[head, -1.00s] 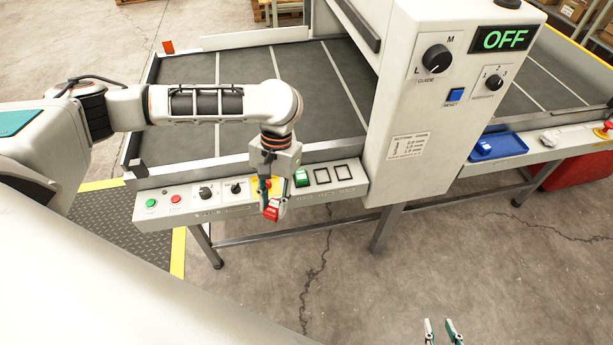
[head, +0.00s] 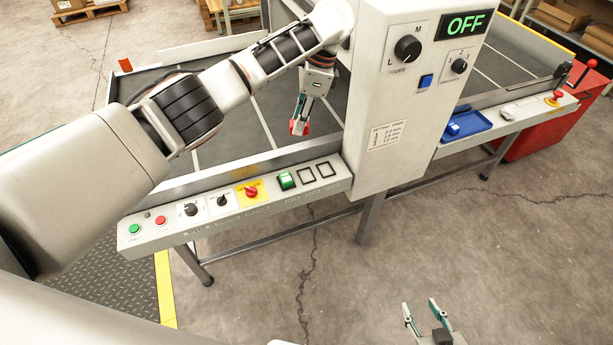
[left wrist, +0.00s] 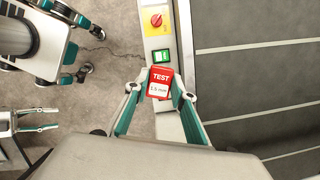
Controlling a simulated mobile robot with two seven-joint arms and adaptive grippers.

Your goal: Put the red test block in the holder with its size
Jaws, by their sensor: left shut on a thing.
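My left gripper (head: 302,116) is shut on the red test block (head: 299,128). In the head view it holds the block in front of the dark belt, beyond the front panel. In the left wrist view the block (left wrist: 161,82) sits between the fingertips, its white label reading TEST and a small size that looks like 1.5 mm. The front panel has a row of square holders: the left one has a green block (head: 286,180), and two black-framed ones, the middle holder (head: 306,174) and the right holder (head: 326,169), look empty. My right gripper (head: 424,316) is open and empty, low over the floor.
The tall grey machine housing (head: 385,175) stands right of the holders, with an OFF display (head: 464,24) and a settings card. A red-knobbed switch (head: 251,191) is left of the green block. A blue tray (head: 480,124) holding a blue block lies on the right ledge.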

